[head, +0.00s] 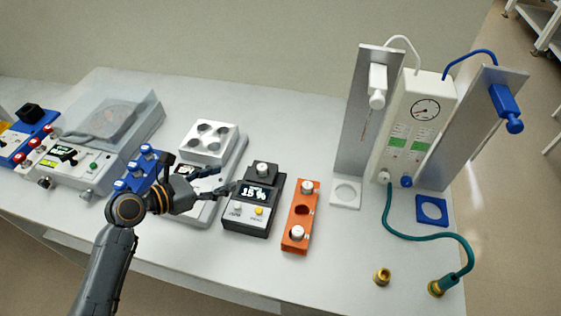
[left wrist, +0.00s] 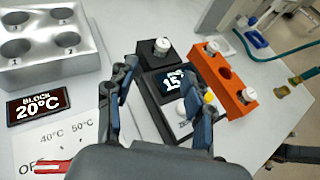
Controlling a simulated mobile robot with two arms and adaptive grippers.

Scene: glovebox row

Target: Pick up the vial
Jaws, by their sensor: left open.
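A white-capped vial (head: 262,168) stands in the top of a black meter (head: 247,222) whose display reads about 15 %. It also shows in the left wrist view (left wrist: 162,46), just beyond the fingertips. Two more white-capped vials (head: 307,187) (head: 297,232) stand at the ends of an orange rack (head: 302,248); the hole between them looks empty. My left gripper (head: 207,177) is open and empty, left of the black meter. In the left wrist view its fingers (left wrist: 160,72) straddle the view of the meter, apart from the vial.
A heating block (head: 209,139) with several wells stands behind my left gripper. A blue rack (head: 143,168) and a clear-lidded machine (head: 113,120) are at left. A gauge panel (head: 423,112) with stands and a green hose is at right. The front bench right of the orange rack is mostly clear.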

